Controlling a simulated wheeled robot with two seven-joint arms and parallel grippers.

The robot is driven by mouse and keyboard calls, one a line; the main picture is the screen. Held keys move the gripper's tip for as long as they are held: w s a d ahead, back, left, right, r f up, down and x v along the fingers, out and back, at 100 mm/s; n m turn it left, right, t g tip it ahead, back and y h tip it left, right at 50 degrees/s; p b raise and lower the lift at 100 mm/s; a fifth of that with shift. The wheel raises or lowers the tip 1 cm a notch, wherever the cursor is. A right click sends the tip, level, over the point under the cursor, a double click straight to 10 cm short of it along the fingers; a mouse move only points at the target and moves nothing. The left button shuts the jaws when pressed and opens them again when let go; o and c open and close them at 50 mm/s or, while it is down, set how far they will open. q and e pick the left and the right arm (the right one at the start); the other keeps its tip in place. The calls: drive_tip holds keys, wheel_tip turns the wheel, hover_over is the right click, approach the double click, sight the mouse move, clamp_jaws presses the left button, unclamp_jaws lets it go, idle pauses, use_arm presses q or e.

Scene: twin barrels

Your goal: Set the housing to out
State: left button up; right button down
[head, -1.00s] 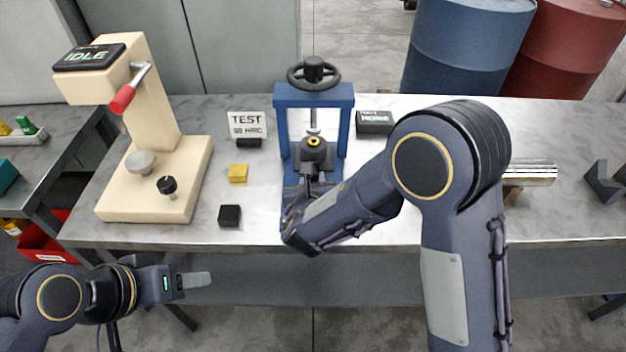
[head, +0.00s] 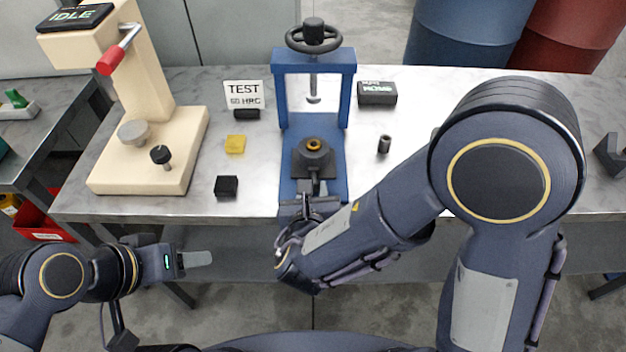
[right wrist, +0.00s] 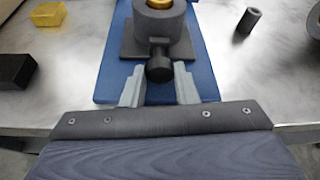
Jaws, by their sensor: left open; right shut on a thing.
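The housing (head: 313,157) is a dark grey block with a gold ring in its top. It sits on the blue base plate of the press (head: 315,68), in front of the frame and clear of the screw. In the right wrist view the housing (right wrist: 157,22) has a dark knobbed handle (right wrist: 159,66) facing me. My right gripper (head: 313,194) is shut on this handle; its two fingers flank the knob in the right wrist view (right wrist: 158,84). My left gripper (head: 196,259) is open and empty, in front of the table at the left.
A black display box (head: 377,93) seems to read HOME. A small dark cylinder (head: 384,144) stands right of the press. A cream tester (head: 150,130) with a red-gripped lever, a yellow block (head: 235,144), a black block (head: 227,186) and a TEST sign (head: 243,93) are at left.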

drive_tip(key=c, duration=1.1)
unclamp_jaws()
drive_tip(key=v, duration=0.8)
drive_tip(key=shift+w, duration=0.1)
